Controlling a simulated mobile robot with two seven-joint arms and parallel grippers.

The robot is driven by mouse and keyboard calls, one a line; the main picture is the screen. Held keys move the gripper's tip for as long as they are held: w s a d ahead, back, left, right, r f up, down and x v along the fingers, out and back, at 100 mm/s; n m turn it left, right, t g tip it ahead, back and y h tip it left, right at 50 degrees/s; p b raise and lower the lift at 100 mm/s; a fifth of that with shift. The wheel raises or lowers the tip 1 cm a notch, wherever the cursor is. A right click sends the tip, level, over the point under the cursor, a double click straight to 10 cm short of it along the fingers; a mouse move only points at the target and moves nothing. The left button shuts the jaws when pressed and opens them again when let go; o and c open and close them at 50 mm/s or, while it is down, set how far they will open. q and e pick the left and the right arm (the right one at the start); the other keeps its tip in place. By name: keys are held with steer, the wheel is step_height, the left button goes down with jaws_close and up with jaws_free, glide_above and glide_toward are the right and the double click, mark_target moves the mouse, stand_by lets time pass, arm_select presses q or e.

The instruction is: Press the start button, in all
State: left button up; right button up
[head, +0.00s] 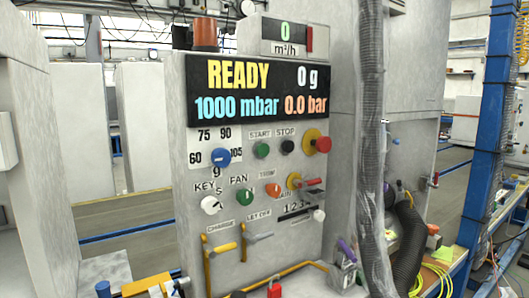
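The start button (261,150) is a green round knob on the grey control panel (215,270), just under the label START. It is in the upper middle of the panel, unobstructed in the head view. The black stop button (287,146) is to its right under the label STOP. The display (262,90) above reads READY, 0 g, 1000 mbar and 0.0 bar. Neither of my grippers shows in the head view.
A red knob on a yellow disc (323,145) is right of the stop button. A blue dial (220,157) is to the left, and a green FAN knob (245,196) is below. Yellow handles (221,248) project lower down. A grey ribbed hose (371,120) hangs at the right.

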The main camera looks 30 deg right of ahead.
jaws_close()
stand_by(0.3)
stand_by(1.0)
